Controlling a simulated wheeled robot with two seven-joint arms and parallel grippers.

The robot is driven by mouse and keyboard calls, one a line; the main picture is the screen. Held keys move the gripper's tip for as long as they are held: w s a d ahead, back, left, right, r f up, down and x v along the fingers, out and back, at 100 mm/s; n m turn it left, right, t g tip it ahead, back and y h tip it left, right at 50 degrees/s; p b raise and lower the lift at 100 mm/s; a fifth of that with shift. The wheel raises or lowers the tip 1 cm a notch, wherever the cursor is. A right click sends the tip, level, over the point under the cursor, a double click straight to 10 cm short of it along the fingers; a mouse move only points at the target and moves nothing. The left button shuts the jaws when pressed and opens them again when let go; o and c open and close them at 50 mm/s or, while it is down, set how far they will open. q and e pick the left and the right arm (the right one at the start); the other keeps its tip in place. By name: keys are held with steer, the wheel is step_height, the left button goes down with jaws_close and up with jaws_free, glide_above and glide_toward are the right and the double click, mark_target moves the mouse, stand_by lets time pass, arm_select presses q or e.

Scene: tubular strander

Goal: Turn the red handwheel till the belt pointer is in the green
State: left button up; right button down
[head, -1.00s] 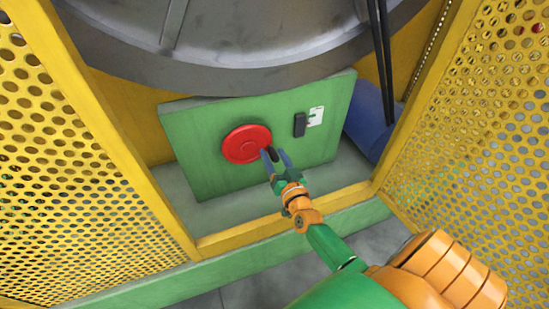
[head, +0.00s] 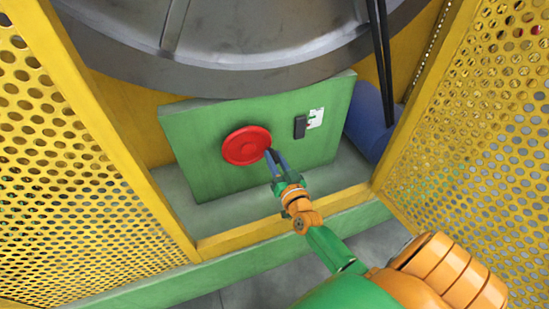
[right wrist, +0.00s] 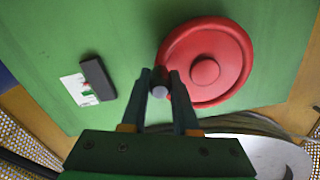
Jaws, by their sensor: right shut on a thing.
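The red handwheel (head: 247,145) is mounted on the green panel (head: 200,175). It also shows in the right wrist view (right wrist: 222,50), with a grey handle knob (right wrist: 160,91) near its rim. My right gripper (head: 273,155) is at the wheel's lower right edge; in the right wrist view its fingers (right wrist: 160,82) are shut on the knob. A white scale plate (head: 316,118) sits beside a black block (head: 300,127) on the panel. In the right wrist view the plate (right wrist: 76,88) shows a green patch and a little red; the pointer's exact place is too small to tell. My left gripper is out of view.
Yellow perforated guards (head: 70,190) stand left and right (head: 480,130) of the opening. A large grey drum (head: 240,40) hangs above the panel. A blue cylinder (head: 368,120) and black belts (head: 383,60) are at the right. A yellow sill (head: 240,238) runs below.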

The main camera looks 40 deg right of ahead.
mark_target(251, 164)
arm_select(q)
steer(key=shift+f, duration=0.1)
arm_select(e)
steer(key=shift+a+f, duration=0.1)
steer(key=shift+f, duration=0.1)
stand_by(0.6)
